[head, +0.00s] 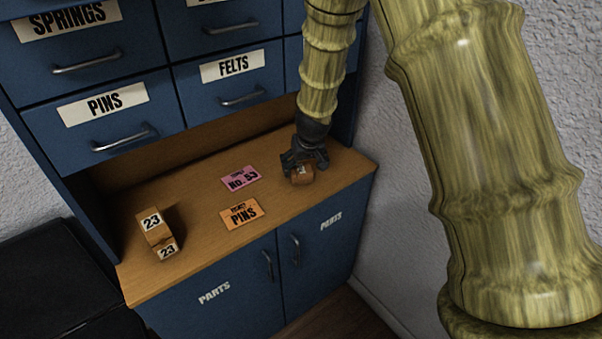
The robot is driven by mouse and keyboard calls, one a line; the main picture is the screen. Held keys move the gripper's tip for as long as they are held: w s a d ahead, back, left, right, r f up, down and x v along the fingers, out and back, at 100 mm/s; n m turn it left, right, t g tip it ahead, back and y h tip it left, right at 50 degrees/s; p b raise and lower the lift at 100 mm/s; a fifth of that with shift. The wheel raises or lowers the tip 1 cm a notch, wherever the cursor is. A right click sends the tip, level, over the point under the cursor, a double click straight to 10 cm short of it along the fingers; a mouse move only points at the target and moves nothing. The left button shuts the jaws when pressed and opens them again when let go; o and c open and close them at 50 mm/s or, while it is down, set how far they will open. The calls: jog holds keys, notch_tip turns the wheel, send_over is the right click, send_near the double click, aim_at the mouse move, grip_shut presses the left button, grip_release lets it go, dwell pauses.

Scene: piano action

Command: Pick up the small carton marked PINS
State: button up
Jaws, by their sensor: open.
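A small brown carton (301,177) sits on the wooden counter toward the right, right at my gripper. A white label with a dark mark shows on it, but the gripper hides part of it and I cannot read it. My gripper (305,168) is open and points down, with its fingers at the top of this carton. I cannot tell whether the fingers touch it. An orange card marked PINS (241,214) lies flat near the counter's front edge, left of the gripper.
The wooden counter (205,200) also bears a pink card marked NO. 53 (240,179) and, at left, brown boxes marked 23 (153,228). Blue drawers, including PINS (104,104) and FELTS (233,67), overhang the back. The counter's middle has free room.

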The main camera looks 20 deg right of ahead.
aim_at(301, 168)
jog(key=x, duration=0.2)
jog(key=shift+w+a+f+p, duration=0.15)
jog(key=shift+w+f+p, duration=0.15)
jog(key=shift+p, duration=0.1)
jog(key=shift+w+f, duration=0.3)
jog(key=shift+f, duration=0.4)
jog(key=shift+c, duration=0.3)
jog(key=c, duration=1.2)
jog(key=shift+o, duration=0.2)
jog(key=shift+r, duration=0.2)
